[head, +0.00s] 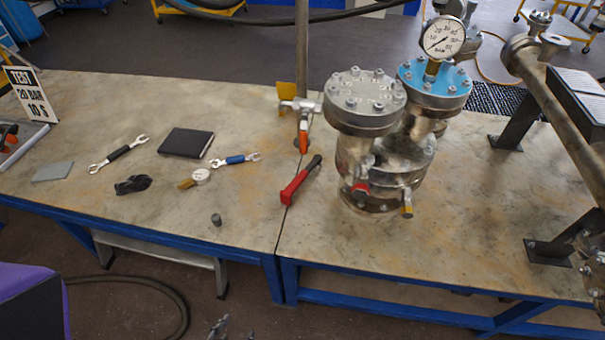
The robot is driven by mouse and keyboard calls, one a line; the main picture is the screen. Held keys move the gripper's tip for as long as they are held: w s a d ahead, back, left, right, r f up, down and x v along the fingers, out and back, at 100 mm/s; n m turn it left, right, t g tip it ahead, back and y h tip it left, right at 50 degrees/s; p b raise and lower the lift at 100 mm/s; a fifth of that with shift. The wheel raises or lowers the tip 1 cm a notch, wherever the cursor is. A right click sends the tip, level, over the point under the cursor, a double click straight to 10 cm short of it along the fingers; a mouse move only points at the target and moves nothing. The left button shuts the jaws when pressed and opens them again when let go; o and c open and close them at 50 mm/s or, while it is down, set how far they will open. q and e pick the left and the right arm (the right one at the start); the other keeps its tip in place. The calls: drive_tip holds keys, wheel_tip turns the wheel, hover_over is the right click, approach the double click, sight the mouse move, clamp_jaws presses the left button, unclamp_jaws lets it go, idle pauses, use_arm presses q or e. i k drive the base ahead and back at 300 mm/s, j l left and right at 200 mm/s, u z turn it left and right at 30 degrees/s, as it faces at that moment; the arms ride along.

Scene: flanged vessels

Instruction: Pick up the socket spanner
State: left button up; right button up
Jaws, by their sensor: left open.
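Two double-ended metal spanners lie flat on the workbench in the head view. One spanner has a black grip (119,154) and lies at the left; the other has a blue grip (235,160) and lies nearer the middle. A red tool with a black end (301,181) lies left of the vessel. I cannot tell for sure which of these is the socket spanner. My left gripper (218,327) shows only its tips at the bottom edge, open and below the bench front, apart from all the tools. My right gripper is not in view.
A flanged steel vessel with a pressure gauge (443,38) stands on the bench (250,235). The front left bench is mostly clear.

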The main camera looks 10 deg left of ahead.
sight(285, 195)
drive_tip(key=i+l+u, duration=0.1)
drive_tip(key=i+l, duration=0.2)
drive_tip(key=l, duration=0.15)
drive_tip(key=i+l+u, duration=0.1)
drive_tip(key=i+l, duration=0.2)
drive_tip(key=l, duration=0.15)
drive_tip(key=i, duration=0.5)
